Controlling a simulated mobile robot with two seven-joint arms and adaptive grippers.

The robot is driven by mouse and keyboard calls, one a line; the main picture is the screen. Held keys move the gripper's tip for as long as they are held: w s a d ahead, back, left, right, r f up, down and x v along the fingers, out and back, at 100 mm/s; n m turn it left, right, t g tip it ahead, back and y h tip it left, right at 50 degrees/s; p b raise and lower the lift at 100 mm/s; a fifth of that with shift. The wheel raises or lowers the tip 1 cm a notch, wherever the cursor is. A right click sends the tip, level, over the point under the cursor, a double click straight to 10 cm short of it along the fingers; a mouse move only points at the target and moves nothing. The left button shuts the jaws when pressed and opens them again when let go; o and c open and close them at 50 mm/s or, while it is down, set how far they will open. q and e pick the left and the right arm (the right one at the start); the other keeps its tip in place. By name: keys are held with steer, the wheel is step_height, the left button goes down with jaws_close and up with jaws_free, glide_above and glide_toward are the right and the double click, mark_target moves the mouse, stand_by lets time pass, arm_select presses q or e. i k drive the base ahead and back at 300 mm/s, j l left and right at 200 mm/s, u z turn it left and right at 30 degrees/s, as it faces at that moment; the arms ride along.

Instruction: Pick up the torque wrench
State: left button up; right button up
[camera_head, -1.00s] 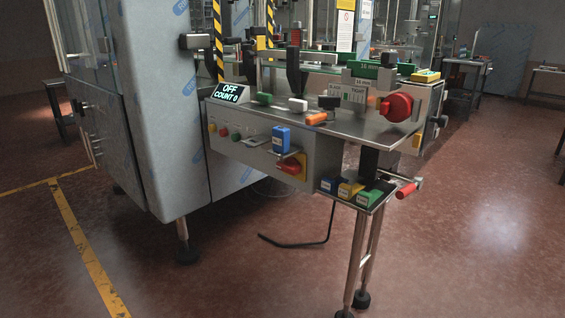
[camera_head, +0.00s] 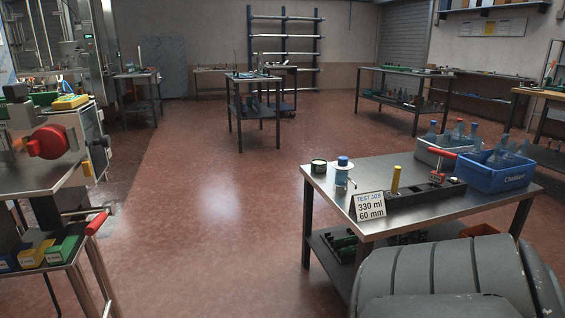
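I cannot clearly pick out the torque wrench. A red-handled item (camera_head: 441,153) stands up at the far end of a dark tray (camera_head: 420,197) on the steel table (camera_head: 374,226) at right. Its shape is too small to identify, and a second bit of red shows just below it. A yellow upright piece (camera_head: 396,179) stands at the tray's left part. Neither of my grippers is in view. A dark ribbed part of my own body fills the bottom right corner and hides part of the table's front.
A blue crate (camera_head: 492,179) of bottles and a grey crate (camera_head: 422,153) stand behind the tray. A sign (camera_head: 369,206) reads "TEST JOB 330 ml 60 mm". The machine bench (camera_head: 42,175) is at left. Open red floor (camera_head: 220,210) lies between.

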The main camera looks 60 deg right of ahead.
mark_target(437, 178)
steer(key=z, duration=2.9)
steer(key=l+u, duration=0.1)
steer(key=u, duration=0.35)
steer(key=l+u, duration=0.15)
steer(key=u, duration=0.35)
steer(key=l+u, duration=0.4)
steer(key=l, duration=0.15)
steer(key=k+l+u, duration=0.1)
steer(key=l+u, duration=0.25)
steer(key=l, duration=0.2)
steer(key=k+l+u, duration=0.1)
steer(key=l, duration=0.3)
steer(key=k+l+u, duration=0.1)
steer(key=l, duration=0.25)
steer(key=k+l+u, duration=0.1)
steer(key=l, duration=0.25)
steer(key=k+l, duration=0.15)
steer(key=l, duration=0.2)
steer(key=k+l, duration=0.15)
steer(key=l, duration=0.25)
steer(key=k+l, duration=0.2)
steer(key=l, duration=0.15)
